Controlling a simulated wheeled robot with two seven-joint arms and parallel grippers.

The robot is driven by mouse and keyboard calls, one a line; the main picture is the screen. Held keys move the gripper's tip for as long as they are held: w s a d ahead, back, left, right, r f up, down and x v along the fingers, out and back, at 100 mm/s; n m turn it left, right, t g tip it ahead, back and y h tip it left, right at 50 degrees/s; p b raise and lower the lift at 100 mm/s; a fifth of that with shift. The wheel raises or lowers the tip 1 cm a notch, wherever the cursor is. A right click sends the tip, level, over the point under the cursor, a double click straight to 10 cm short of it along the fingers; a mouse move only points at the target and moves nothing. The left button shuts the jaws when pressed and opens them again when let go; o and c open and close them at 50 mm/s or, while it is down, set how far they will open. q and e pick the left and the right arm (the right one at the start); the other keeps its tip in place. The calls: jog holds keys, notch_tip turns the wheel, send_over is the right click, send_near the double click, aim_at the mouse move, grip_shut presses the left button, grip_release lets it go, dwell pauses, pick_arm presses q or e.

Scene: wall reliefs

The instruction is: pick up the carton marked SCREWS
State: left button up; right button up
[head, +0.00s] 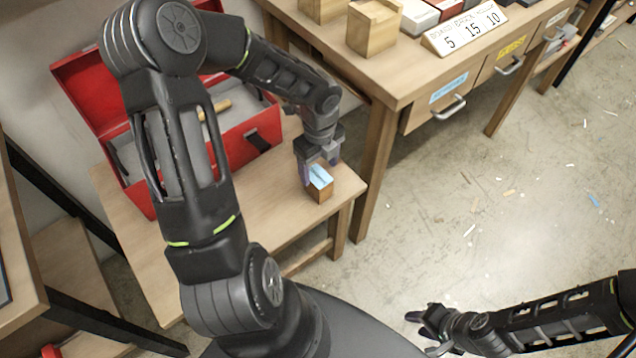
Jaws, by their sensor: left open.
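A small brown carton (320,191) with a light blue label on top sits near the right end of the low wooden bench (268,210). I cannot read the label from here, so I cannot tell whether it says SCREWS. My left gripper (319,168) points down at the carton, open, with its fingers at the carton's upper part; I cannot tell whether they touch it. The gripper partly hides the carton's top. My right gripper (428,328) is low at the right, over the floor and away from the bench; its opening is unclear.
An open red toolbox (255,137) stands on the bench behind my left arm. A taller wooden table (400,75) with labelled drawers stands at the upper right, holding wooden blocks (374,28) and a numbered sign (465,30). The floor at the right is mostly clear, with scattered scraps.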

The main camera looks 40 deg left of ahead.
aim_at(318, 183)
pick_arm(q)
jog(key=shift+f, duration=1.3)
jog(key=f+b, duration=0.1)
jog(key=f, duration=0.4)
jog(key=shift+a+f, duration=0.1)
jog(key=shift+a, duration=0.1)
jog(key=shift+c, duration=0.2)
grip_shut()
